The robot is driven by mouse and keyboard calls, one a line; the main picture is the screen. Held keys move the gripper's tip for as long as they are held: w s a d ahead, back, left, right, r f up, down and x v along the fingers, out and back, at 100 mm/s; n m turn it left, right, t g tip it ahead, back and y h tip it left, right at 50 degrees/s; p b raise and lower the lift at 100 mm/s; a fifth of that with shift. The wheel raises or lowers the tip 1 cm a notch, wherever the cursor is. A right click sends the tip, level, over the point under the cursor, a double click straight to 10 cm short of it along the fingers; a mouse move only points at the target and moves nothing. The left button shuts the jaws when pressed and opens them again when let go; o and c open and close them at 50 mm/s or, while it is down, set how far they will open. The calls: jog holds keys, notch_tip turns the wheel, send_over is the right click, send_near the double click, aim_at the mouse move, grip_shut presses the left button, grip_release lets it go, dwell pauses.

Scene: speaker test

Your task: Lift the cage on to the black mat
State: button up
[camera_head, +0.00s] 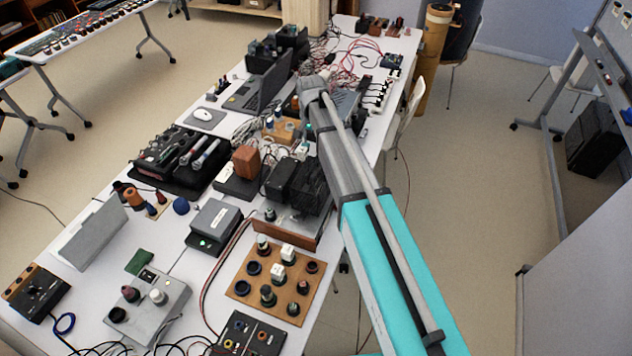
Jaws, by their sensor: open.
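A black, ribbed, box-like thing (310,187), perhaps the cage, stands near the right edge of the long white table, just left of my arm. It is dark, and I cannot make out its bars clearly. A black mat (212,185) lies to its left, near the table's left edge. Several dark devices and pen-like items lie on the mat. My turquoise and grey arm reaches from the lower right up over the table's right edge. I cannot make out my gripper's fingers.
The table (228,106) is crowded. A grey box (214,226), a wooden board of knobs (275,284) and a laptop (262,92) are nearby. Red cables lie at the back.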

aim_at(313, 168)
jog(key=shift+f, duration=0.2)
notch_tip(313, 168, down, 8)
jog(key=b, duration=0.8)
jog(key=shift+f+b, duration=0.15)
jog(key=shift+b, duration=0.2)
jog(key=shift+f, duration=0.1)
jog(key=shift+d+f+b, duration=0.15)
jog(key=shift+f+b, duration=2.35)
jog(key=shift+b, duration=0.1)
grip_shut()
